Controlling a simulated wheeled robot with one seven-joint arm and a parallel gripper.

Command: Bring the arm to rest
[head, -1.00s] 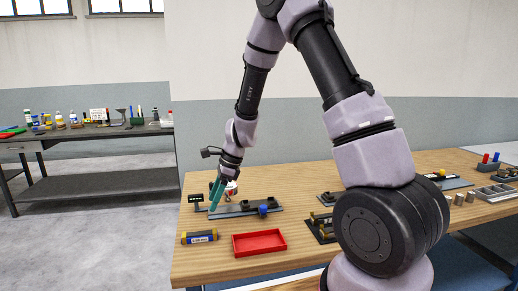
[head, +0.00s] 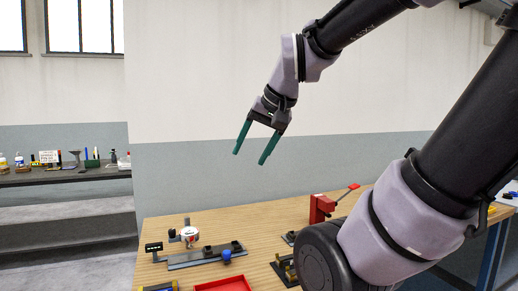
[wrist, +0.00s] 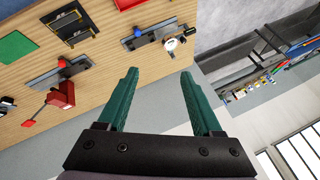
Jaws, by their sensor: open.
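My gripper (head: 253,145) is raised in the air above the wooden table (head: 165,226), in front of the pale wall. Its two green fingers are spread apart with nothing between them, and it touches nothing. The fingers also show in the wrist view (wrist: 160,85), empty, with the table surface (wrist: 110,103) beyond them. My arm reaches in from the right side of the head view, and its lower links hide part of the table.
On the table are a grey rail fixture with a blue knob (head: 227,256), a red tray (head: 222,284) and a red lever device (head: 321,209). A small gauge (head: 190,234) stands at the left. A second bench (head: 60,176) holds bottles and tools. The air around my gripper is clear.

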